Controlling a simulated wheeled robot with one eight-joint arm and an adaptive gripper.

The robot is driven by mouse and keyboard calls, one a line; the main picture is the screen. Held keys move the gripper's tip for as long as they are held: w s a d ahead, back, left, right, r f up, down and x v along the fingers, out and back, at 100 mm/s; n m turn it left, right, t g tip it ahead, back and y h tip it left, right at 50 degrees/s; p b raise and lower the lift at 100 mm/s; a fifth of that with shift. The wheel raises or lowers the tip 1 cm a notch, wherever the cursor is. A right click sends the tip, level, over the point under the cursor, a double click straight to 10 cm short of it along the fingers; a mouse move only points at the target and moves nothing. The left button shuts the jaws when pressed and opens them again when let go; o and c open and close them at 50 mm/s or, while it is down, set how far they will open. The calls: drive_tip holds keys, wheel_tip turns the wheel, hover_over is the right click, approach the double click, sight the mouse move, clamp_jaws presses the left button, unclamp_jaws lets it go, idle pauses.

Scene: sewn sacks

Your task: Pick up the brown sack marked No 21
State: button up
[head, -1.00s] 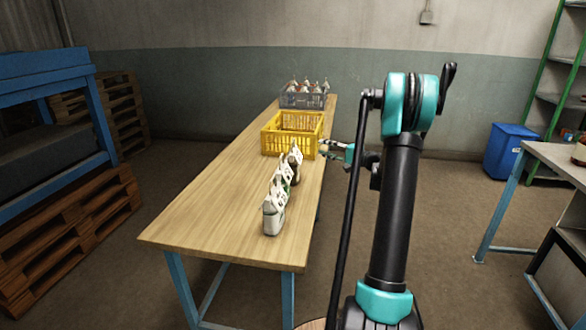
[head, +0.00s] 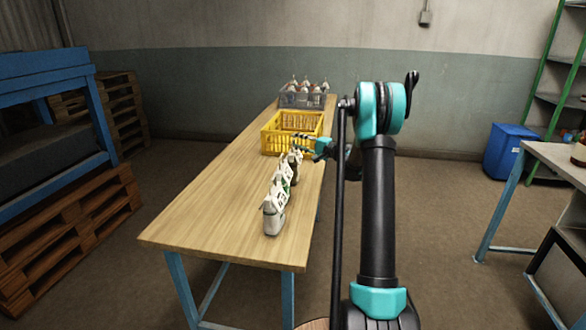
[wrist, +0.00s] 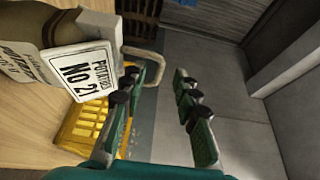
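In the wrist view a brown sack (wrist: 62,22) shows at the upper left, with a white tag reading No 21 (wrist: 80,72) on it. Part of the sack is outside the picture. My gripper (wrist: 158,95) is open and empty, with the tag just left of its left finger. In the head view my gripper (head: 308,144) is over the right side of the table, by the near right corner of the yellow crate. A row of tagged sacks (head: 274,217) stands on the table nearer the camera; their numbers are too small to read there.
The yellow crate (head: 268,141) stands on the wooden table (head: 205,200), behind the row. A grey crate (head: 290,100) with several sacks is at the far end. Another tag (wrist: 22,62) is at the left of the wrist view. The table's left half is clear.

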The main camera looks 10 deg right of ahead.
drive_tip(key=x, duration=0.3)
drive_tip(key=shift+d, duration=0.1)
clamp_jaws()
idle(0.4)
